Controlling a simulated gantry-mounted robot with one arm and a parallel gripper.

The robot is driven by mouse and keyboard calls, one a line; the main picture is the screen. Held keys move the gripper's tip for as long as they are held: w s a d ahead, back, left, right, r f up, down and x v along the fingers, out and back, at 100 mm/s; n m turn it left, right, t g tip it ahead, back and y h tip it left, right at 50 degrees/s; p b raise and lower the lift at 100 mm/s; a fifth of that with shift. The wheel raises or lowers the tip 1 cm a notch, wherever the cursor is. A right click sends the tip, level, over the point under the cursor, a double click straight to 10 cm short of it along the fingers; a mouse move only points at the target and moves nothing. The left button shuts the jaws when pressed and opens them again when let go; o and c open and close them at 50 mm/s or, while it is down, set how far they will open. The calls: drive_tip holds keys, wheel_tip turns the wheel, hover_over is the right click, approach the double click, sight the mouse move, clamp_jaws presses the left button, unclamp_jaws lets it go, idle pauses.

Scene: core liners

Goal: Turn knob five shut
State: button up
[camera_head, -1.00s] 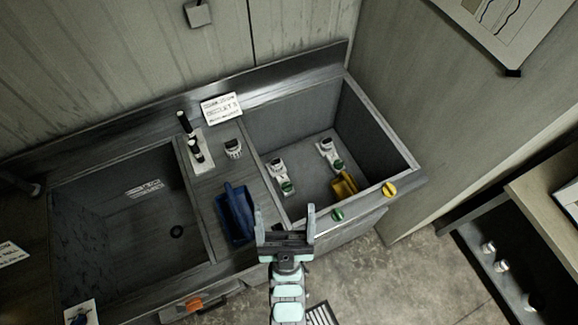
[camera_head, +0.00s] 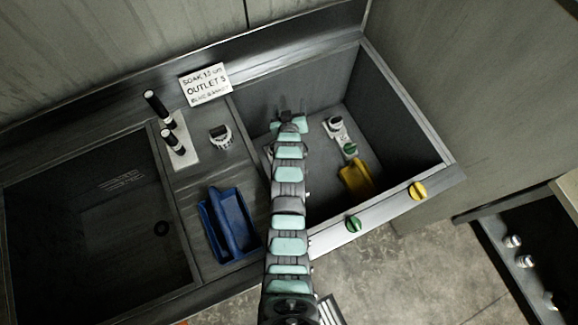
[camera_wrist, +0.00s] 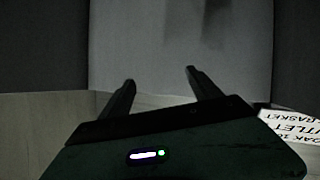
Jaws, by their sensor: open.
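A green knob (camera_head: 353,224) and a yellow knob (camera_head: 418,190) sit on the front rim of the right basin (camera_head: 440,150). Inside that basin, a white fitting with a green knob (camera_head: 350,149) stands on the floor. My arm mostly covers a second fitting to its left. I cannot read a number on any knob.
A yellow scoop-like object (camera_head: 356,180) lies in the right basin. A blue holder (camera_head: 230,226), a white-and-black knob (camera_head: 220,137) and black handles on a plate (camera_head: 172,138) stand on the divider. Basin walls surround my gripper.

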drive_tip(key=s+f+g+b, duration=0.3)
drive_tip(key=s+f+g, duration=0.1)
drive_tip(key=f, duration=0.5)
drive_tip(key=s+f+n+g+b, duration=0.1)
drive_tip(key=s+f+g+b, duration=0.3)
drive_tip(key=f, duration=0.4)
drive_tip(key=s+f+n+g+b, duration=0.1)
drive_tip(key=s+f+g+b, duration=0.3)
drive_tip(key=f, duration=0.5)
drive_tip(key=shift+s+a+f+g, duration=0.1)
drive_tip(key=shift+s+f+g, duration=0.25)
drive_tip(key=shift+s+g, duration=0.15)
drive_tip(key=shift+f+b, duration=1.55)
drive_tip(key=shift+f, duration=0.25)
drive_tip(key=c, duration=1.4)
